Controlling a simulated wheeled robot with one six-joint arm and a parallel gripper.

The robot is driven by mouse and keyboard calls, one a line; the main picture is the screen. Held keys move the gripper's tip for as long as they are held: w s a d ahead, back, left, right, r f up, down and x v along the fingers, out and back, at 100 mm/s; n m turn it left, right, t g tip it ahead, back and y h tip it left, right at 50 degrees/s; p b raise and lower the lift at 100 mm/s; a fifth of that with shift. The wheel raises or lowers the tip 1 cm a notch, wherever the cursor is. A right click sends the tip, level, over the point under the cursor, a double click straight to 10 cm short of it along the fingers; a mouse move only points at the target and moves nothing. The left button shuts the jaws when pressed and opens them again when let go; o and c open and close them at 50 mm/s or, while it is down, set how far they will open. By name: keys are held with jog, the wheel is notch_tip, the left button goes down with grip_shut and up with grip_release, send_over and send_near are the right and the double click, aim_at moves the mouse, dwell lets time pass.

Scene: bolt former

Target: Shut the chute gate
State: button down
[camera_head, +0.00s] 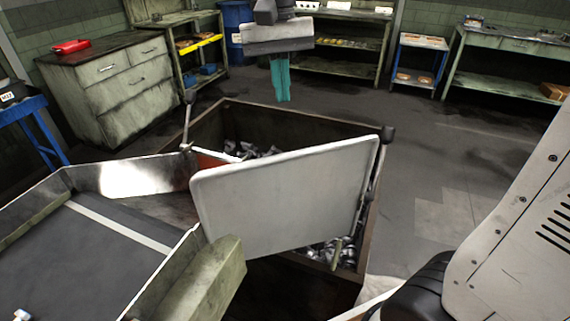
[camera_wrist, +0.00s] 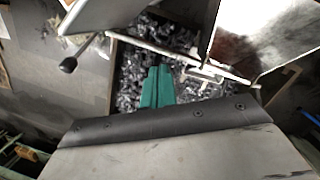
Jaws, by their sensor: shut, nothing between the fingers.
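The chute gate (camera_head: 285,195) looks like a pale grey plate, standing tilted over the bin beyond the end of the chute (camera_head: 90,235). A dark knob (camera_head: 388,132) sits by its upper right corner. In the wrist view, part of a pale plate (camera_wrist: 100,12) shows at upper left, with a thin rod ending in a dark knob (camera_wrist: 68,65) beside it. My gripper (camera_head: 283,98) points down with its teal fingers together and empty, behind the gate near the bin's far side. In the wrist view the fingers (camera_wrist: 160,70) appear over the metal pieces, touching nothing that I can see.
The dark bin (camera_head: 310,118) holds many small metal pieces (camera_head: 335,250). A thin upright lever (camera_head: 187,125) stands at its left corner. The shiny chute wall (camera_head: 130,175) lies left. Drawers, shelves and a blue barrel line the back. Floor right of the bin is clear.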

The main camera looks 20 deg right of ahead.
jog(key=w+d+f+m+y, duration=0.1)
jog(key=w+d+f+m, duration=0.15)
jog(key=f, duration=0.55)
jog(key=w+d+f+m+t, duration=0.1)
jog(key=w+d+f+m, duration=0.15)
jog(key=f, duration=0.45)
jog(key=w+d+f+m+y, duration=0.1)
jog(key=w+d+f, duration=0.15)
jog(key=f, duration=0.55)
jog(key=s+a+f, duration=0.3)
jog(key=a+f, duration=0.1)
jog(key=f, duration=0.5)
jog(key=shift+s+a+f, duration=0.3)
jog(key=shift+f, duration=0.1)
jog(key=shift+s+a+f, duration=0.15)
jog(key=shift+s+a, duration=0.3)
jog(key=shift+s, duration=0.05)
